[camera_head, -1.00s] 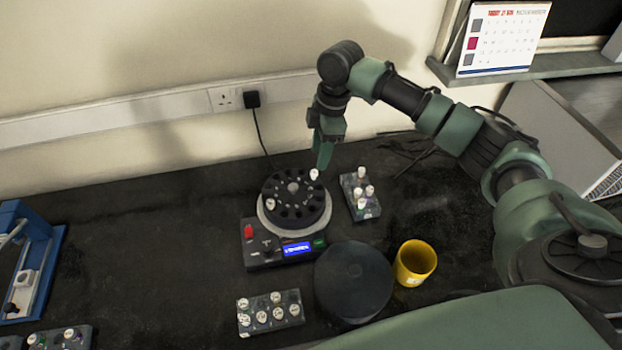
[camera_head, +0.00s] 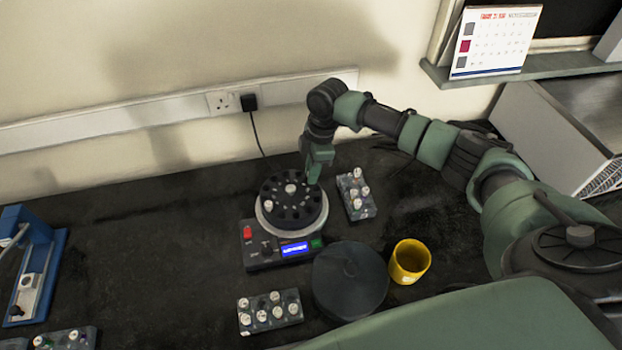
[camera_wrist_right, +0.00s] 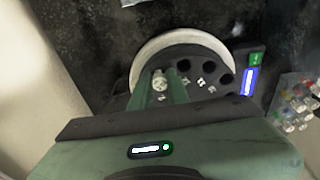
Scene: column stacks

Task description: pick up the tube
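My right gripper (camera_head: 313,178) points down at the far right rim of the black round rotor (camera_head: 279,221). It covers the spot where a white-capped tube stands. In the right wrist view the tube's white cap (camera_wrist_right: 160,84) shows between the two green fingers (camera_wrist_right: 161,90). The fingers stand a small distance apart, one on each side. I cannot tell whether they touch the tube. Another white-capped tube (camera_head: 268,205) sits on the rotor's left side. My left gripper is not in view.
A rack of capped tubes (camera_head: 347,184) stands right of the rotor, another (camera_head: 244,323) in front. A dark round lid (camera_head: 350,280) and a yellow cup (camera_head: 410,261) stand front right. A blue-framed device (camera_head: 55,245) is at left. The bench between is clear.

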